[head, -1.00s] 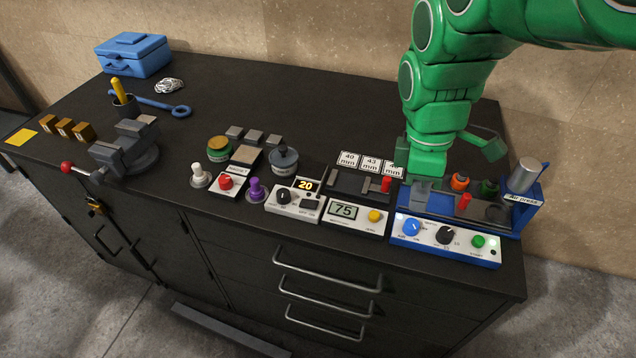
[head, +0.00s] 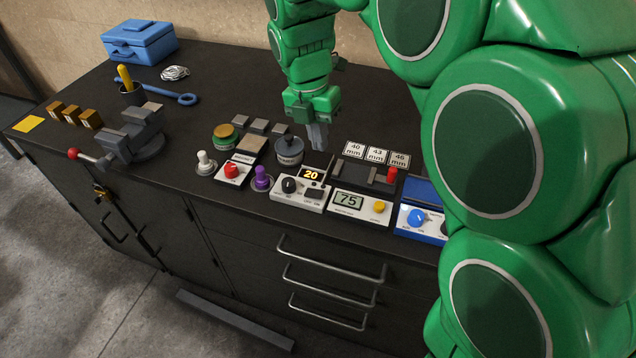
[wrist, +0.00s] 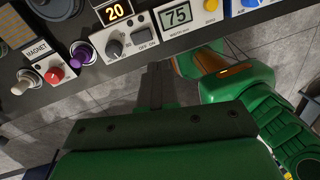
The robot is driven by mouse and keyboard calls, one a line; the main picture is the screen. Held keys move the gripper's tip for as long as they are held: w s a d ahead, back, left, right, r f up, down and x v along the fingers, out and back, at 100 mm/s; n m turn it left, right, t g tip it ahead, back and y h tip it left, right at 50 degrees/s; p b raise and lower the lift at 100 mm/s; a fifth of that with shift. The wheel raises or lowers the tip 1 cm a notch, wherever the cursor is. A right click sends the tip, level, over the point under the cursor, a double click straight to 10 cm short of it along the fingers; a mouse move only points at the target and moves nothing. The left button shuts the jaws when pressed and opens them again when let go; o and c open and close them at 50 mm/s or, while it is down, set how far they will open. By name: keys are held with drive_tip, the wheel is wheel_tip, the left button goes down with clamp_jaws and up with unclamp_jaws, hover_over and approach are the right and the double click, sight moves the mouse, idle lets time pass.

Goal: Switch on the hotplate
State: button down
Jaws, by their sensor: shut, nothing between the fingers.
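The hotplate's white control panel (head: 299,194) stands near the bench's front edge, with a display reading 20, a black knob (head: 289,185) and a dark OFF/ON switch (head: 315,192). In the wrist view the knob (wrist: 114,48) and the switch (wrist: 143,37) show clearly. A dark grey lidded pot (head: 289,151) stands behind the panel. My gripper (head: 319,145) is shut and empty, pointing down above the bench just behind the panel's right part. In the wrist view the fingers (wrist: 157,78) appear just below the switch, apart from it.
A gauge reading 75 (head: 359,205) with a yellow button sits right of the panel. A purple plunger (head: 262,180) and a red-knobbed magnet box (head: 234,172) stand left. A vise (head: 135,138) is far left.

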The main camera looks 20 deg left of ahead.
sight(320, 193)
drive_tip(key=shift+w+a+f+n, duration=0.1)
drive_tip(key=shift+a+f+n, duration=0.1)
drive_tip(key=shift+a+n, duration=0.85)
drive_tip(key=shift+a+f+m, duration=0.1)
drive_tip(key=shift+a+m, duration=0.05)
drive_tip(key=shift+m, duration=0.1)
drive_tip(key=f, duration=0.4)
drive_tip(key=d+f, duration=0.1)
drive_tip(key=f, duration=0.4)
drive_tip(key=d+f, duration=0.1)
drive_tip(key=f, duration=0.3)
drive_tip(key=shift+f, duration=0.35)
drive_tip(key=shift+d, duration=0.1)
drive_tip(key=shift+d+f+y, duration=0.15)
drive_tip(key=shift+y, duration=0.15)
drive_tip(key=shift+a, duration=0.8)
drive_tip(key=shift+r, duration=0.2)
